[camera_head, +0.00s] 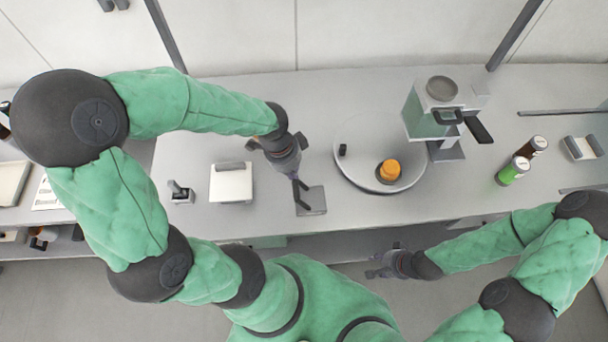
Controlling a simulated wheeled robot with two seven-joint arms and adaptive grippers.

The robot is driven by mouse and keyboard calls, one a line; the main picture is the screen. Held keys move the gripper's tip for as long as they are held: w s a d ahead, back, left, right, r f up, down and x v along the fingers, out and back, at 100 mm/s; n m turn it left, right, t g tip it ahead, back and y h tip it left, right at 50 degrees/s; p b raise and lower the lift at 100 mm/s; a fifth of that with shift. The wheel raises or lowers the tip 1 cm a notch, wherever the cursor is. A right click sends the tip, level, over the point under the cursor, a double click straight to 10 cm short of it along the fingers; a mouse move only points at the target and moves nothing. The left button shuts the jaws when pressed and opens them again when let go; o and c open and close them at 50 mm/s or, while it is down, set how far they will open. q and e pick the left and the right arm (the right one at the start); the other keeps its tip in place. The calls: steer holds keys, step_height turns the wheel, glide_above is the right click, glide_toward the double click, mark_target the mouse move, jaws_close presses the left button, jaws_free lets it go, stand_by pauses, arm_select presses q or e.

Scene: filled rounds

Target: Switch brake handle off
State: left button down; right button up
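A small grey base plate (316,204) lies near the front edge of the counter, left of the round platform. It may carry the brake handle, but my gripper covers part of it and I cannot make out a lever there. My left gripper (299,196) reaches down to this plate, with its dark fingers at the plate's left side. I cannot tell whether it touches or grips anything. A small device with a dark lever (179,189) stands further left on the counter. My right gripper (370,268) is apart from the counter, in front of its edge, and looks open and empty.
A round platform (352,180) carries an orange knob (389,171). A coffee-machine-like appliance (427,115) stands behind it. A white square pad (231,186) lies left. The counter's front edge runs below.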

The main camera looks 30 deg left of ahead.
arm_select(q)
steer(key=shift+s+a+r, duration=0.2)
steer(key=shift+a+r, duration=0.05)
steer(key=shift+r, duration=0.2)
steer(key=shift+s+a+r, duration=0.2)
steer(key=shift+r, duration=0.2)
arm_select(e)
steer(key=shift+d+r, duration=0.1)
steer(key=shift+d, duration=0.1)
arm_select(q)
steer(key=shift+d, duration=0.1)
